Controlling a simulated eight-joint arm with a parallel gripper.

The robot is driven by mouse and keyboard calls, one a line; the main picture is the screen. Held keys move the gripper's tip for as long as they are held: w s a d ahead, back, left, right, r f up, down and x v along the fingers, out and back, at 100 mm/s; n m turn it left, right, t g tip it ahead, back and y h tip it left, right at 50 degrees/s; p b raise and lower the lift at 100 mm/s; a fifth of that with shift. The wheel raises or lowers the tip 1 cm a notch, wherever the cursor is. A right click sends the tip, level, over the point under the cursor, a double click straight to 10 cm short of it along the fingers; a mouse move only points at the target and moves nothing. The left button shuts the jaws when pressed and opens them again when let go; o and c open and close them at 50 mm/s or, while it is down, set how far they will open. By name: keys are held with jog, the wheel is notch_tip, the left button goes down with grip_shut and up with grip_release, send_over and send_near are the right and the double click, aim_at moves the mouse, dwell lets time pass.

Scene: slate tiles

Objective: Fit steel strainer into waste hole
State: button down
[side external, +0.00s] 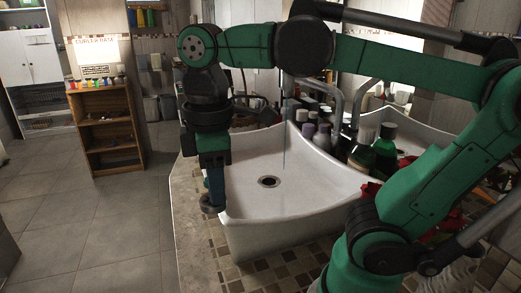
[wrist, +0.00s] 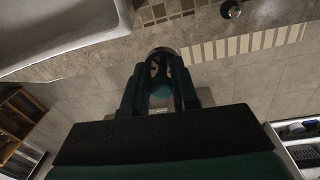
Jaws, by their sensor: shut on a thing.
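My gripper (side external: 213,187) points down at the left edge of the white sink, in front of its rim. In the wrist view its two dark fingers (wrist: 160,80) are closed around a small round, greyish piece (wrist: 165,50), which I take to be the steel strainer. Its rim shows as an arc at the fingertips; the rest is hidden by the fingers. In the side view a dark rounded end (side external: 211,208) shows at the fingertips. The waste hole (side external: 269,181) is a dark ring in the sink floor, to the right of and apart from my gripper.
The white sink (side external: 300,205) has a raised rim. Several bottles (side external: 384,150) and a curved tap (side external: 357,104) stand behind it. A tiled counter edge (side external: 285,250) runs along the front. A small round shiny thing (wrist: 230,9) sits on the counter. Open floor lies left.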

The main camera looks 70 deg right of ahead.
jog(key=shift+s+a+f+n+y, duration=0.15)
jog(key=shift+s+n, duration=0.15)
jog(key=shift+s, duration=0.2)
jog(key=shift+s+a+r+n+y, duration=0.15)
jog(key=shift+s+n, duration=0.15)
jog(key=shift+s, duration=0.2)
jog(key=shift+f, duration=0.15)
notch_tip(320, 180, down, 20)
jog(key=shift+r, duration=0.25)
jog(key=c, duration=0.7)
grip_release()
jog(key=shift+f, duration=0.2)
jog(key=shift+r, duration=2.5)
jog(key=shift+o, duration=0.6)
jog(key=shift+r, duration=0.3)
